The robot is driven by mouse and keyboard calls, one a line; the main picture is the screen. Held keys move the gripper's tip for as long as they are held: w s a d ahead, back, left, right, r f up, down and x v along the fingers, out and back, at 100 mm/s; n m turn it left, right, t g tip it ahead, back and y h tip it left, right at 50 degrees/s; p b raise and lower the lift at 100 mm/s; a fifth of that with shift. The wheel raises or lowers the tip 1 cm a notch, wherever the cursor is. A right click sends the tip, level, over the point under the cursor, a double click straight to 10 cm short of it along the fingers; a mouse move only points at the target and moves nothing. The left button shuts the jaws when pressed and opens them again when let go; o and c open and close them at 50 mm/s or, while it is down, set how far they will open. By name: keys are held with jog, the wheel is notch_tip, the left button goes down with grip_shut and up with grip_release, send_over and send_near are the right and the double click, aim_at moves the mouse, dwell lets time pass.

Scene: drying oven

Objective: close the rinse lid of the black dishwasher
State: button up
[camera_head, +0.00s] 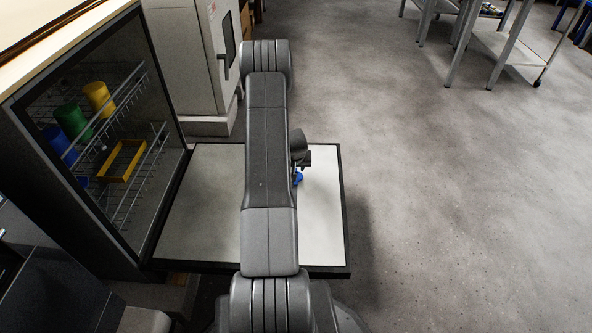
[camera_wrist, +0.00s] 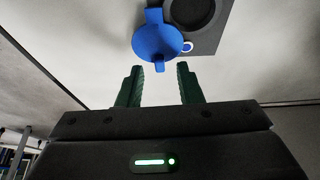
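The black dishwasher (camera_head: 163,110) stands at the left with its door (camera_head: 205,215) folded down flat. The blue rinse lid (camera_wrist: 158,42) is in the wrist view, beside a dark round recess (camera_wrist: 193,14) in a grey panel (camera_wrist: 207,42). The lid appears swung away from the recess. A bit of its blue also shows in the head view (camera_head: 298,178), mostly hidden by my arm. My gripper (camera_wrist: 160,67) is open and empty, with the lid just beyond its two green fingertips. I cannot tell whether they touch it.
The dishwasher rack (camera_head: 128,205) holds blue, green and yellow cups (camera_head: 98,98) and a yellow frame (camera_head: 122,160). A white oven-like cabinet (camera_head: 185,50) stands behind the door. The floor (camera_head: 450,200) to the right is clear, with metal tables (camera_head: 505,50) at the top right.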

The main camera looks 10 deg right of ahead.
jog(key=shift+w+f, duration=0.2)
jog(key=shift+f, duration=0.25)
grip_shut()
jog(key=shift+r+p, duration=0.25)
jog(key=shift+p, duration=0.5)
